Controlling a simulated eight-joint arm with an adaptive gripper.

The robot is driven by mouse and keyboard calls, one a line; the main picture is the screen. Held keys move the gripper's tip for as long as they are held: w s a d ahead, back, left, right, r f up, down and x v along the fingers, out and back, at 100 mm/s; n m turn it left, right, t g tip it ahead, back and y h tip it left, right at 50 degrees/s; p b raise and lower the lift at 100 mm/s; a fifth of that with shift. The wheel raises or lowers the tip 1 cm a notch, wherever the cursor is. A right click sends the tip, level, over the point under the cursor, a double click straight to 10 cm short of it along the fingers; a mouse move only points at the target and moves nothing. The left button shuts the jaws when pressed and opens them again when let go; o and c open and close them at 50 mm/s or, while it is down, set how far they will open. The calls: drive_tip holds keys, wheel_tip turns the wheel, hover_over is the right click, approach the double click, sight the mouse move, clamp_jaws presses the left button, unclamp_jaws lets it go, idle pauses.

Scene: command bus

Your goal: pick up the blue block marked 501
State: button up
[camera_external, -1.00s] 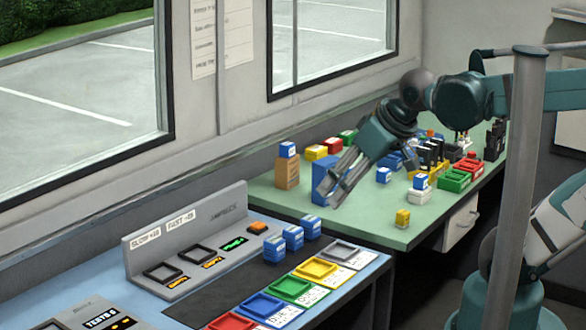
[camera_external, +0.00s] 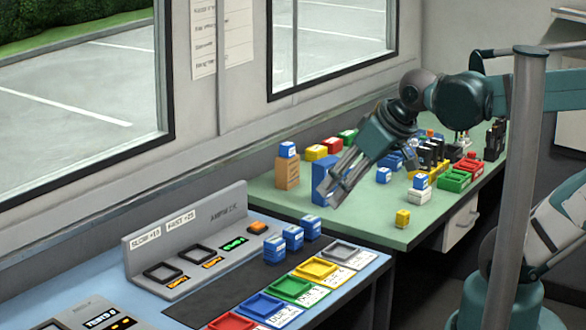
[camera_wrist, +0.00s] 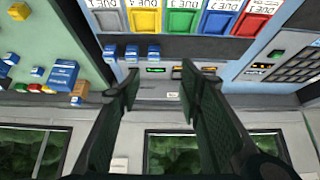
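Three small blue blocks stand in a row on the blue desk: the nearest (camera_external: 273,248), the middle one (camera_external: 294,238) and the far one (camera_external: 311,226). They also show in a row in the wrist view, as a left block (camera_wrist: 109,52), a middle block (camera_wrist: 131,52) and a right block (camera_wrist: 153,52). Their labels are too small to read, so I cannot tell which is 501. My gripper (camera_external: 334,194) is open and empty, above and beyond the row, over the green table's near edge. In the wrist view my gripper (camera_wrist: 161,88) has its fingers apart.
A larger blue box (camera_external: 319,185) stands on the green table (camera_external: 365,227), partly behind my gripper. An orange box (camera_external: 288,174) carries another small blue block (camera_external: 288,149). Coloured trays, including a yellow one (camera_external: 317,268), line the desk's front. A raised grey console (camera_external: 188,262) stands behind.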

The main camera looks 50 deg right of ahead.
drive_tip(key=shift+o, duration=0.5)
drive_tip(key=w+d+r+m+g+h+p, duration=0.15)
drive_tip(key=w+d+r+m, duration=0.35)
drive_tip(key=w+d, duration=0.7)
drive_tip(key=m+g+p, duration=0.6)
drive_tip(key=m, duration=0.7)
hover_over(382, 171)
wheel_tip(382, 171, down, 20)
drive_tip(key=shift+w+d+f, duration=0.1)
drive_tip(key=shift+d+f, duration=0.05)
drive_tip(key=shift+f, duration=0.05)
drive_tip(key=shift+f, duration=0.15)
